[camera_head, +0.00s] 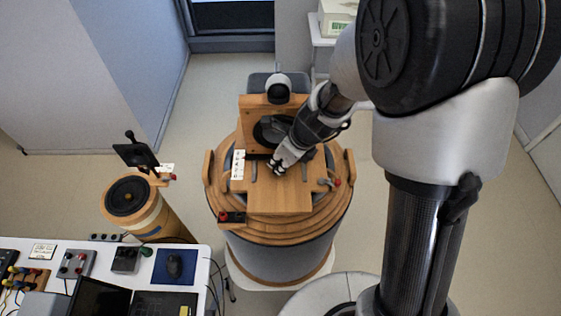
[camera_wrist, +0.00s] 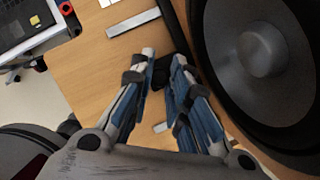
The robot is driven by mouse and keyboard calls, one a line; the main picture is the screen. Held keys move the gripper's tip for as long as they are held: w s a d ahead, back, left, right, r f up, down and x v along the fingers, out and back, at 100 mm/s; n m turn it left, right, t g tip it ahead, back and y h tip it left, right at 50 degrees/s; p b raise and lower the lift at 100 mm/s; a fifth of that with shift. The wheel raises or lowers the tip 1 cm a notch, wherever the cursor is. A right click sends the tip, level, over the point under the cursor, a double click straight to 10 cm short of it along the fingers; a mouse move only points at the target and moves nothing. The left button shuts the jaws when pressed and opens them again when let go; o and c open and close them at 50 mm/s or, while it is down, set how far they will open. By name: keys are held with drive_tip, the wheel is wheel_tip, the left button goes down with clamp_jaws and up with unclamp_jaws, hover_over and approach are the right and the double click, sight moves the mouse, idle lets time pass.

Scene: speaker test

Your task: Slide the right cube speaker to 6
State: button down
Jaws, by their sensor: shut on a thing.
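The cube speaker (camera_head: 250,112) is a wooden box with a large black cone, upright at the back of a round wooden stand. Its black cone with a grey centre (camera_wrist: 262,62) fills the right of the wrist view. My gripper (camera_head: 277,167) is low in front of the speaker and partly covers its right side. In the wrist view my fingers (camera_wrist: 164,62) are closed on a small dark knob (camera_wrist: 160,76) beside the black bar at the speaker's foot. A white card with marks (camera_head: 238,165) lies left on the board; its figures are too small to read.
The wooden board (camera_head: 280,202) has metal strips (camera_wrist: 133,23) and clear wood in front. A small box with a red button (camera_head: 232,218) sits at its front left. A round speaker (camera_head: 128,196) stands left. A white table (camera_head: 204,262) with devices is at the lower left.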

drive_tip(key=c, duration=1.5)
unclamp_jaws()
drive_tip(key=shift+s, duration=0.1)
drive_tip(key=v, duration=1.2)
drive_tip(key=s+d+f+n+h+b, duration=0.1)
drive_tip(key=s+d+f+n+b, duration=0.1)
drive_tip(key=s+n+b, duration=0.4)
drive_tip(key=s+d+f+n+t+h+b, duration=0.1)
drive_tip(key=s+d+f+n+b, duration=0.2)
drive_tip(key=s+n+b, duration=0.3)
drive_tip(key=s+d+f+n+h+b, duration=0.1)
drive_tip(key=s+d+f+n+b, duration=0.2)
drive_tip(key=s+n+b, duration=0.4)
drive_tip(key=shift+d+f+n+t+h, duration=0.15)
drive_tip(key=shift+f+n, duration=0.1)
drive_tip(key=shift+n, duration=0.85)
drive_tip(key=shift+a+f+n+t+h, duration=0.1)
drive_tip(key=shift+f+n, duration=0.15)
drive_tip(key=shift+n, duration=0.85)
drive_tip(key=shift+d+f+n+t+h, duration=0.15)
drive_tip(key=shift+f+n, duration=0.15)
drive_tip(key=shift+n, duration=0.8)
